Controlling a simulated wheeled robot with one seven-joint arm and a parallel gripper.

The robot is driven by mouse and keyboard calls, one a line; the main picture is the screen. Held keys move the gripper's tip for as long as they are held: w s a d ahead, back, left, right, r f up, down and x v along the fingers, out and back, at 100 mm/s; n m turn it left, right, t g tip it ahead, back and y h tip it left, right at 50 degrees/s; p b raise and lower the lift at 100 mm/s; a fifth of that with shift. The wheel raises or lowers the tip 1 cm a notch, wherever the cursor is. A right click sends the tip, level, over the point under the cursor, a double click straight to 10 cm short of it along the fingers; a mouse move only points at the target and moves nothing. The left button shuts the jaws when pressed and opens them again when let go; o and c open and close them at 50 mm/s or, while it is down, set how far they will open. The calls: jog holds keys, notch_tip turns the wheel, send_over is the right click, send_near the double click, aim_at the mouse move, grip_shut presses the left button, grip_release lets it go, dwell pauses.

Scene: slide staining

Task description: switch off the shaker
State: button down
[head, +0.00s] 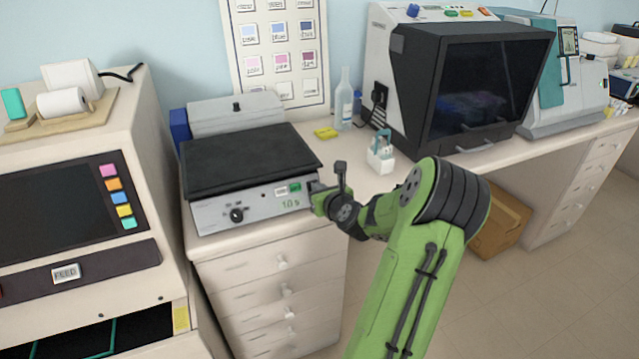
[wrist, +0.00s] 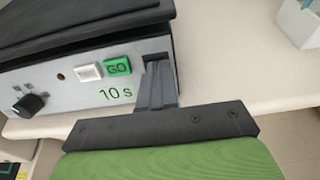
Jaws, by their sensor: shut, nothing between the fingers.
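The shaker (head: 240,200) stands on the bench at the left, with a flat black platform (head: 245,158) on top. Its grey front panel carries a black knob (wrist: 28,104), a white button (wrist: 88,71), a green GO button (wrist: 117,66) and a green "10 s" marking (wrist: 115,93). My gripper (wrist: 157,72) is shut and empty, its fingertips at the right end of the panel, just right of the GO button. A dark recessed part (wrist: 155,57) shows just behind the fingertips; they partly hide it, and I cannot tell its position or whether they touch it. The gripper also shows in the head view (head: 314,190).
A large cream machine (head: 150,170) stands close on the left. A small white bottle carrier (head: 381,155), a clear bottle (head: 344,100) and a yellow item (head: 326,133) are on the bench to the right. A dark-windowed cabinet (head: 480,90) stands further right. Drawers (head: 280,290) are below the shaker.

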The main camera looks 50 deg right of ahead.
jog(key=shift+w+r+g+y+p, duration=0.35)
jog(key=shift+r+g+p, duration=0.3)
jog(key=shift+p, duration=2.25)
jog(key=shift+d+p, duration=0.1)
jog(key=shift+p, duration=0.25)
jog(key=shift+f+b, duration=0.2)
jog(key=shift+b, duration=0.15)
jog(key=shift+r, duration=0.1)
jog(key=shift+w+d+r+p, duration=0.1)
jog(key=shift+w+r+p, duration=0.15)
jog(key=shift+r+p, duration=0.5)
jog(key=shift+f, duration=0.25)
jog(key=shift+s+p, duration=0.15)
jog(key=shift+p, duration=0.15)
